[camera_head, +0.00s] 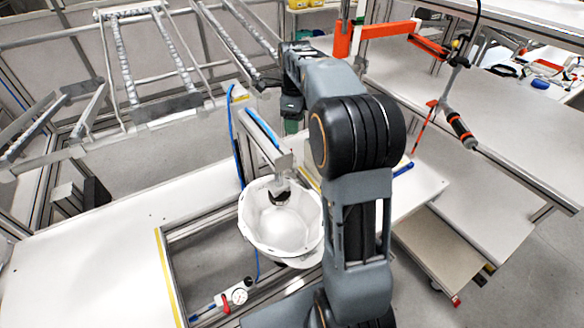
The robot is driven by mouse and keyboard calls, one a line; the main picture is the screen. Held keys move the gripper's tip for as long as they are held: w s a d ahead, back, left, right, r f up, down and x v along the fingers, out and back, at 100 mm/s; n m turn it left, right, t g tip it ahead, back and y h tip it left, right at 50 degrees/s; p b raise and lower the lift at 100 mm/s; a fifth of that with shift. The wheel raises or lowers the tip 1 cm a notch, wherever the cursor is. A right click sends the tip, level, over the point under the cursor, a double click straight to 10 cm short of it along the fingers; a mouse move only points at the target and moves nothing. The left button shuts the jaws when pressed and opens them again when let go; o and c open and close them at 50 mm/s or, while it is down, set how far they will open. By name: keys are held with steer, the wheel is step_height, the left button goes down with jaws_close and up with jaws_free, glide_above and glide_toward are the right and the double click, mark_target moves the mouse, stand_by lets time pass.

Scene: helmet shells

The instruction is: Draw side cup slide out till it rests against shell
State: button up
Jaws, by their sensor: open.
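A white helmet shell (275,238) sits open side up in the metal frame at the middle of the view. A grey metal slide arm with a blue strip (268,140) reaches over the shell's back rim. A dark round cup piece (279,197) hangs from its near end, inside the shell's opening. I cannot tell whether it touches the shell wall. A side cup cannot be clearly picked out; my arm covers the shell's right side. My gripper (264,85) is small and partly hidden at the far end of my arm, behind and above the slide arm, apart from the shell. It looks empty.
Sloped metal racks (125,60) stand behind. An orange arm (390,30) with a hanging tool (460,130) is at right. A blue hose runs beside the slide arm.

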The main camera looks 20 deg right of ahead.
step_height(320, 180, down, 17)
steer(key=shift+f+b, duration=0.1)
steer(key=shift+b, duration=0.95)
steer(key=shift+c, duration=0.4)
jaws_close()
